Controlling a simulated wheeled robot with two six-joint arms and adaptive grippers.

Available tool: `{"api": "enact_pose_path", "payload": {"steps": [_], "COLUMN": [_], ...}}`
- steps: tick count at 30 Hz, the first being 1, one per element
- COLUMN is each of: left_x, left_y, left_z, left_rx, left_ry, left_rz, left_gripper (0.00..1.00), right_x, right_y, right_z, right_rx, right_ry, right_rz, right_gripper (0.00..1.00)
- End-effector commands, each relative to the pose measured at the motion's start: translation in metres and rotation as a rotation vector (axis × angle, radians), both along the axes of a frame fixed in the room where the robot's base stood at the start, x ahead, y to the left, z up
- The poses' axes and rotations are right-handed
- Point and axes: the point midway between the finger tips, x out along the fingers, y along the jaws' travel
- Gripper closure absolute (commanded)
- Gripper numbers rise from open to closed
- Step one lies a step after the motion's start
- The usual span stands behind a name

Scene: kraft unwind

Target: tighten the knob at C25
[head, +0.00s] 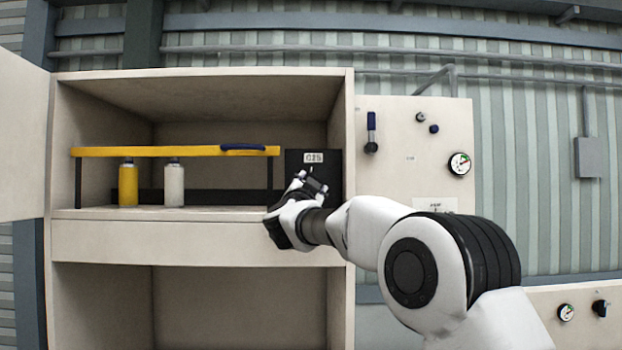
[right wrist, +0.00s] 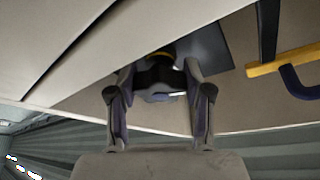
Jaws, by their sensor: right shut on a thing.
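A black box with a C25 label (head: 314,157) stands at the right end of the cabinet shelf. My right gripper (head: 310,187) is in front of the box's lower part and hides what is there in the head view. In the right wrist view, its two fingers (right wrist: 160,84) are on either side of a dark round knob (right wrist: 157,76), shut on it. The box's dark face (right wrist: 207,50) shows behind the fingers there. The knob's turn position cannot be made out. My left gripper is in neither view.
A yellow rail (head: 170,151) with a blue handle (head: 243,147) runs along the shelf left of the box. A yellow bottle (head: 128,184) and a white bottle (head: 174,184) stand under it. A panel with a gauge (head: 459,163) is to the right.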

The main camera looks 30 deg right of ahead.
Motion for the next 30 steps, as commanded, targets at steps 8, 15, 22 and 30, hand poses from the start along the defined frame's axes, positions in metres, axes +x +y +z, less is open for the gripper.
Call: {"api": "enact_pose_path", "payload": {"steps": [8,15,22,30], "left_x": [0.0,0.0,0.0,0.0], "left_y": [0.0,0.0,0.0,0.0], "left_z": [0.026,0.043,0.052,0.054], "left_rx": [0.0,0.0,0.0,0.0], "left_ry": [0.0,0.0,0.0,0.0], "left_rz": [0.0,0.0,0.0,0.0], "left_gripper": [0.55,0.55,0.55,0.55], "right_x": [0.001,0.002,0.002,0.002], "right_y": [0.002,0.002,0.002,0.002], "right_z": [0.004,0.004,0.002,0.001], "right_rx": [0.221,0.416,0.605,0.818], "right_ry": [-0.134,-0.252,-0.367,-0.498], "right_rz": [-0.001,-0.001,-0.002,-0.002], "right_gripper": [0.85,0.85,0.85,0.85]}}
